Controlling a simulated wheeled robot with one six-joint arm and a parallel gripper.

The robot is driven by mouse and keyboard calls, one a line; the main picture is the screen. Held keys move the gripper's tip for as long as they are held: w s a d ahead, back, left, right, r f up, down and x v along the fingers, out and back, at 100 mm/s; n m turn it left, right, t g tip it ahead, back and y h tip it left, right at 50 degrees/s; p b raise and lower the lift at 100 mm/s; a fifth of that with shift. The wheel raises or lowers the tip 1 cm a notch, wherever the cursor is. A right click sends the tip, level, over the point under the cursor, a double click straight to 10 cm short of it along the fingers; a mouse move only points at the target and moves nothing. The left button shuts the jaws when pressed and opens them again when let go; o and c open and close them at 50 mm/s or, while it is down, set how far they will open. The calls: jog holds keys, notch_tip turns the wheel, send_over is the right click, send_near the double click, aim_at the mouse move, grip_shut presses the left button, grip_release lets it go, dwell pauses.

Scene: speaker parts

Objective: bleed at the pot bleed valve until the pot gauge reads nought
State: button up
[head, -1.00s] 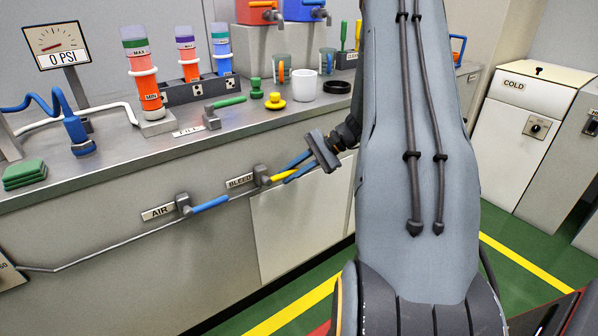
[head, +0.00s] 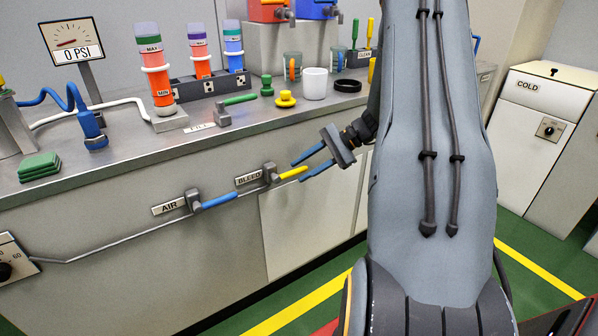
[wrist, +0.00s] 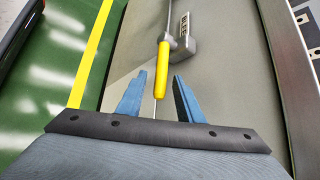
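The bleed valve, labelled BLEED, has a yellow handle (head: 293,173) on a grey body (head: 270,172) on the counter's front. The handle lies along the pipe, pointing right. My gripper (head: 300,170) is open, its blue fingers near the handle's free end. In the wrist view the yellow handle (wrist: 161,72) reaches towards the gap between the open fingers (wrist: 158,85), and I see no contact. The gauge (head: 72,42) on the counter has a panel reading 0 PSI; its needle is small.
The AIR valve with a blue handle (head: 218,201) sits left of the bleed valve on the same pipe. A FILL valve with a green handle (head: 240,99), coloured cylinders (head: 160,85) and cups stand on the counter. The floor (head: 520,285) at right is clear.

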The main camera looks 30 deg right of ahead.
jog(key=v, duration=0.5)
jog(key=shift+s+d+r, duration=0.2)
jog(key=shift+d+r, duration=0.05)
jog(key=s+a+r+n+g+h, duration=0.1)
jog(key=a+r+n+g, duration=0.25)
jog(key=a, duration=0.85)
jog(key=s+a+r+n+g+h, duration=0.1)
jog(key=s+a+r+n+h, duration=0.25)
jog(key=s+a, duration=0.5)
jog(key=s+a+r+n+g+h, duration=0.2)
jog(key=s+a+n, duration=0.35)
jog(key=a, duration=0.55)
jog(key=s+a+n+t+h, duration=0.15)
jog(key=s+a+n, duration=0.3)
jog(key=s, duration=0.45)
jog(key=d+r+m+h+p, duration=0.1)
jog(key=d+r+m+p, duration=0.1)
jog(key=d+r+p, duration=0.6)
jog(key=d+p, duration=0.1)
jog(key=p, duration=0.6)
jog(key=shift+s+r+h, duration=0.3)
jog(key=shift+r, duration=0.1)
